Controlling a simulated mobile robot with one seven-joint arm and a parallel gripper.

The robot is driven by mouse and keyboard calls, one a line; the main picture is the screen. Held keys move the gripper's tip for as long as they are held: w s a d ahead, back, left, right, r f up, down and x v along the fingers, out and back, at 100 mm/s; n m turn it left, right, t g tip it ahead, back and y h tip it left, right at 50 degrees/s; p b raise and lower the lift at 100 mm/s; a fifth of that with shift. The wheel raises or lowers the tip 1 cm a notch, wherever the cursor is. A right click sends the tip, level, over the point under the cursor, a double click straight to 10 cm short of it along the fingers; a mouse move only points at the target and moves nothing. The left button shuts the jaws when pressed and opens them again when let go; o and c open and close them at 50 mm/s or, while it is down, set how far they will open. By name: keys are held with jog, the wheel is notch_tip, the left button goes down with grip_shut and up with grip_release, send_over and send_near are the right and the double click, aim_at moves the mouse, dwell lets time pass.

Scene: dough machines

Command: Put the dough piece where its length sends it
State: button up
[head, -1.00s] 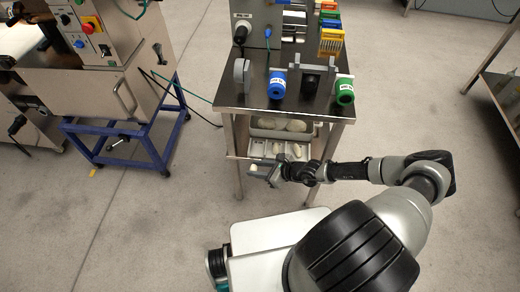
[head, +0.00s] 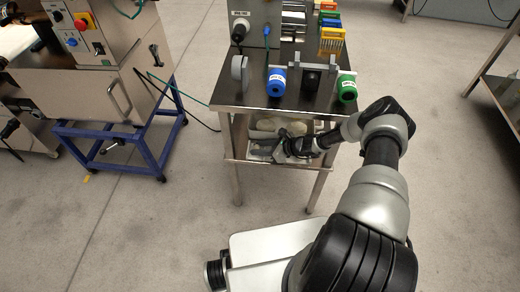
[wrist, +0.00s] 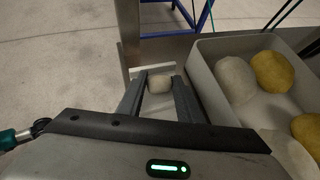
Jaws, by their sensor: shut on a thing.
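My gripper (wrist: 159,96) shows in the wrist view with its two dark fingers shut on a small whitish dough piece (wrist: 159,84) near their tips. A pale tray edge (wrist: 165,70) lies just beyond the piece; whether the piece touches it I cannot tell. In the head view my gripper (head: 277,149) is in at the lower shelf of the steel table, and the piece cannot be made out there. A grey bin (wrist: 208,80) right of my fingers holds several larger white and yellow dough lumps; it also shows in the head view (head: 254,134).
The steel table (head: 235,168) has legs and an upper top close around my arm. A machine on a blue frame (head: 120,132) stands left. Open floor lies between.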

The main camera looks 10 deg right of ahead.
jog(key=shift+f, duration=0.2)
jog(key=o, duration=1.1)
jog(key=shift+r, duration=0.1)
jog(key=shift+r, duration=0.1)
jog(key=shift+r, duration=0.2)
jog(key=p+v, duration=0.2)
jog(key=v, duration=0.9)
jog(key=shift+s+d, duration=0.25)
jog(key=shift+d, duration=0.05)
jog(key=shift+r, duration=0.15)
